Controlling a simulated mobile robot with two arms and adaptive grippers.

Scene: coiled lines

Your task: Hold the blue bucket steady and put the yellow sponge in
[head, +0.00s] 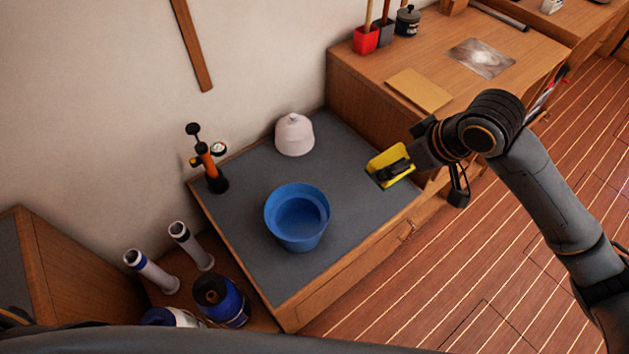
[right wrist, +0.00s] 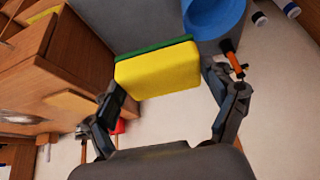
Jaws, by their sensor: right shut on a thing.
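The blue bucket (head: 298,238) stands upright and open on a grey-topped bench (head: 262,262). It looks empty from above. Its side also shows at the top of the right wrist view (right wrist: 212,18). The yellow sponge (head: 384,157) has a green layer along one side. My right gripper (head: 394,170) is shut on the sponge and holds it in the air, to the right of the bucket and apart from it. In the right wrist view the sponge (right wrist: 158,75) sits between the two fingers. My left gripper is not in view.
A pinkish-white domed object (head: 294,136) stands behind the bucket. An orange-and-black pump (head: 207,165) stands at the bench's left corner. White tubes (head: 150,270) and a dark blue container (head: 221,302) are at lower left. A wooden desk (head: 370,75) adjoins the bench behind.

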